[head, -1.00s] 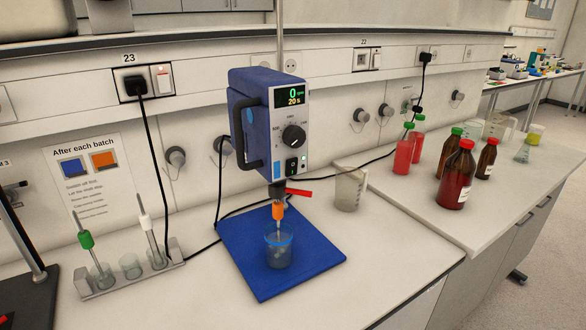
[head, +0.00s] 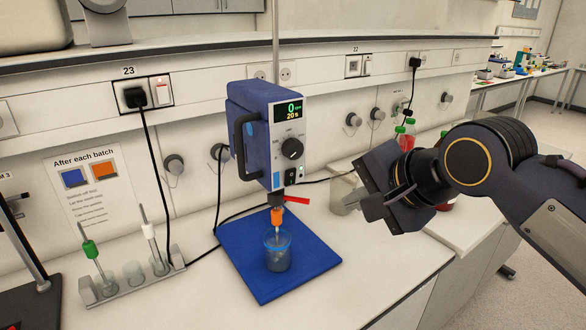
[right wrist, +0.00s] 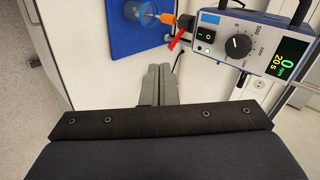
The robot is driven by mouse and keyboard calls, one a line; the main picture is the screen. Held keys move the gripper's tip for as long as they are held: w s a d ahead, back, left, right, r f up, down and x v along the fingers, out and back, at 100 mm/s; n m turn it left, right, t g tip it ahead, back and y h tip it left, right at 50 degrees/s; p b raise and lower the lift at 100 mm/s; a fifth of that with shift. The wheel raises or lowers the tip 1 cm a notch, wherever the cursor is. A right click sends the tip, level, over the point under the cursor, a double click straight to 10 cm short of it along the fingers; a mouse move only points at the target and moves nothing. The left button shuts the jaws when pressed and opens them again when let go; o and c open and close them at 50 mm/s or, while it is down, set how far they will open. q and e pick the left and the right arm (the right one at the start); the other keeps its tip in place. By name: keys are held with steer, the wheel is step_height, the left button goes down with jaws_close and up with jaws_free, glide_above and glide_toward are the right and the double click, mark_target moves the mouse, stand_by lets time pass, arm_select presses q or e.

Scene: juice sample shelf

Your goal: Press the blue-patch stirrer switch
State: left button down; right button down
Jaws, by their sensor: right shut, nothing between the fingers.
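The stirrer (head: 262,135) is a blue box with a dial and a display reading 0 and 20 s. Its black rocker switch (head: 293,170) sits low on the front panel, beside a blue patch (head: 276,181). In the right wrist view the switch (right wrist: 206,37) and the blue patch (right wrist: 209,17) show at the upper right. My right gripper (head: 368,204) is shut and empty, to the right of the stirrer and apart from it. Its closed fingers (right wrist: 158,76) point toward the bench by the blue base plate. My left gripper is out of view.
A beaker (head: 278,250) stands on the blue base plate (head: 245,275) under an orange chuck and red lever (head: 296,200). A rack with stirring rods (head: 130,285) is at the left. My arm partly hides a jug (head: 345,193) and bottles. The front bench is clear.

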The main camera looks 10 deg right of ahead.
steer(key=shift+m+t, duration=0.3)
steer(key=shift+m, duration=0.6)
steer(key=r, duration=0.1)
steer(key=w+a+r, duration=0.1)
steer(key=r, duration=0.2)
steer(key=shift+w+a, duration=0.25)
steer(key=shift+w, duration=0.05)
steer(key=p, duration=0.3)
glide_toward(291, 179)
steer(key=x, duration=0.5)
steer(key=shift+s+d+f, duration=0.1)
steer(key=shift+s+f, duration=0.05)
steer(key=shift+f, duration=0.05)
steer(key=shift+w, duration=0.45)
